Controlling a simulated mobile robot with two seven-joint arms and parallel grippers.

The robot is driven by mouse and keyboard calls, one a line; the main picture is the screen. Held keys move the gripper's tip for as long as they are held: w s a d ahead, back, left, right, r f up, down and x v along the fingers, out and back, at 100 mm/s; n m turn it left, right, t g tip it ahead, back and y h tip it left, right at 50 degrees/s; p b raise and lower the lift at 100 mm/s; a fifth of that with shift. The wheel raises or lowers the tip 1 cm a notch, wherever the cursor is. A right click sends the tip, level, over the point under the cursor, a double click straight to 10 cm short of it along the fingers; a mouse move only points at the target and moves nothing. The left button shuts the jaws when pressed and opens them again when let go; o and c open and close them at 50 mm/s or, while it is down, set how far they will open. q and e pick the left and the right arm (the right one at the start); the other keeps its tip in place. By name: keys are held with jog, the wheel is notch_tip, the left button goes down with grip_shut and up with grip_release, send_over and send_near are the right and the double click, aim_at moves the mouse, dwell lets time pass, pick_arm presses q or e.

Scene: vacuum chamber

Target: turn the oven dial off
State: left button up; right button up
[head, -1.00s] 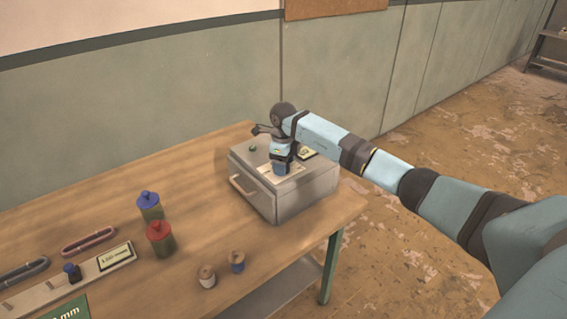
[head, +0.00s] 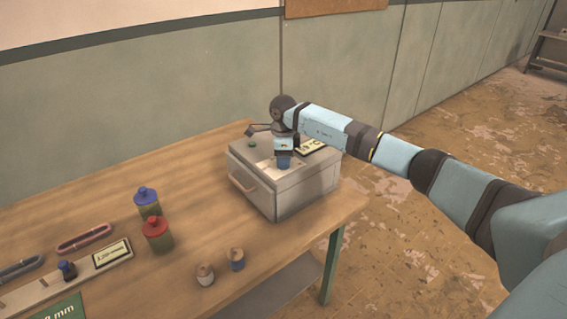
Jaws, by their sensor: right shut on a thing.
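The oven (head: 258,192) is a grey box with a handle on its front, standing on the wooden table near its right end. My right gripper (head: 284,160) points down over the oven's top. It is shut on a small blue piece at the top panel, which I take to be the oven dial (head: 284,164). The gripper hides much of the dial, so its setting cannot be read. A label plate (head: 313,146) lies behind and to the right of it on the top. My left gripper is out of view.
A tray with a label (head: 112,254) lies at the left. The table's right edge is close to the oven.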

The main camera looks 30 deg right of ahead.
jog(key=shift+f+n+b, duration=0.1)
jog(key=shift+n+b, duration=0.4)
jog(key=shift+n, duration=0.5)
jog(key=n+b, duration=0.1)
jog(key=n, duration=0.1)
jog(key=shift+n, duration=0.3)
jog(key=shift+n+b, duration=0.45)
jog(key=shift+n, duration=1.05)
jog(key=o, duration=0.9)
jog(key=shift+o, duration=0.2)
jog(key=shift+r, duration=0.2)
